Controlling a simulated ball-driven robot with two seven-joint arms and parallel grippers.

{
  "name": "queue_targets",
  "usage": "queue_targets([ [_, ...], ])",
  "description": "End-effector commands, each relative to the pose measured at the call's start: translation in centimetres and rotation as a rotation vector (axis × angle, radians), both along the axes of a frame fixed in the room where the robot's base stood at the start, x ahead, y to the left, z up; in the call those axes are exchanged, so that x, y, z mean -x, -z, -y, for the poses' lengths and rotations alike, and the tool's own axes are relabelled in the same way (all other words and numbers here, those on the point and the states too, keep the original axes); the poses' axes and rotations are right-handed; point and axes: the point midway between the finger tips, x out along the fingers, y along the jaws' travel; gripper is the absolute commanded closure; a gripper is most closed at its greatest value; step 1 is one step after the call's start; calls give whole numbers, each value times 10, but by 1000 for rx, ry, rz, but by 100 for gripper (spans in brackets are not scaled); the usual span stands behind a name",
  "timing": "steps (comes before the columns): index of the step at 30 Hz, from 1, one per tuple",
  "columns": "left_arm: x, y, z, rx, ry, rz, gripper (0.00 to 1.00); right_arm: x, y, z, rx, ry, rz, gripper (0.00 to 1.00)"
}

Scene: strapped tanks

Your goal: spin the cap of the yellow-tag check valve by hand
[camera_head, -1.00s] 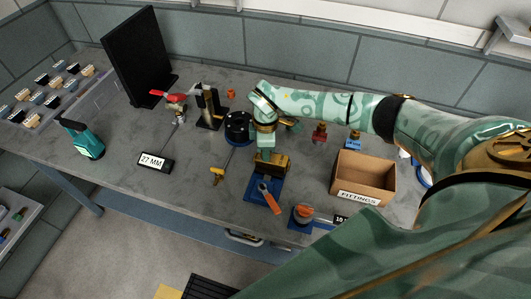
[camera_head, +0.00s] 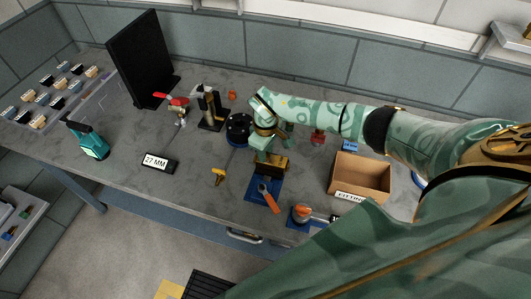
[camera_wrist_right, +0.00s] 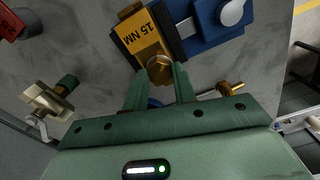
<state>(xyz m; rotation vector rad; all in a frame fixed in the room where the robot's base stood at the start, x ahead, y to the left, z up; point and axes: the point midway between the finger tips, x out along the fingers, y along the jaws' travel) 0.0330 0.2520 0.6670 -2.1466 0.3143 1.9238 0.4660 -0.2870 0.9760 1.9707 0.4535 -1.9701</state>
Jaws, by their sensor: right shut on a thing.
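The brass valve (camera_wrist_right: 147,42) with a yellow "15 NM" tag sits in a dark holder on a blue base (camera_wrist_right: 215,22) in my right wrist view. Its hex cap (camera_wrist_right: 160,69) faces my right gripper (camera_wrist_right: 160,88). The two green fingers are shut on the cap, one at each side. In the head view my right gripper (camera_head: 263,146) is at the back of the valve (camera_head: 275,163) and hides part of it. My left gripper is not in view.
The "FITTINGS" box (camera_head: 362,178) stands to the right. The bench is clear around the "27 MM" sign (camera_head: 158,162).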

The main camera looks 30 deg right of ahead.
Motion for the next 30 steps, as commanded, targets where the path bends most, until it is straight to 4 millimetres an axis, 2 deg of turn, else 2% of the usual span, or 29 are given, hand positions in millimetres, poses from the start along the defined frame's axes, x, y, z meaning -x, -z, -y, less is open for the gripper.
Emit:
queue_targets([
  [6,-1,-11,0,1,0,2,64,1,-1,-3,-5,160,-4,100],
  [17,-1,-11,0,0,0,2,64,1,0,-2,-4,187,-4,100],
  [26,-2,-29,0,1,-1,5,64,2,-2,-4,-6,382,-5,100],
  [30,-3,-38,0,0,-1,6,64,-2,-3,-3,-7,405,0,100],
])
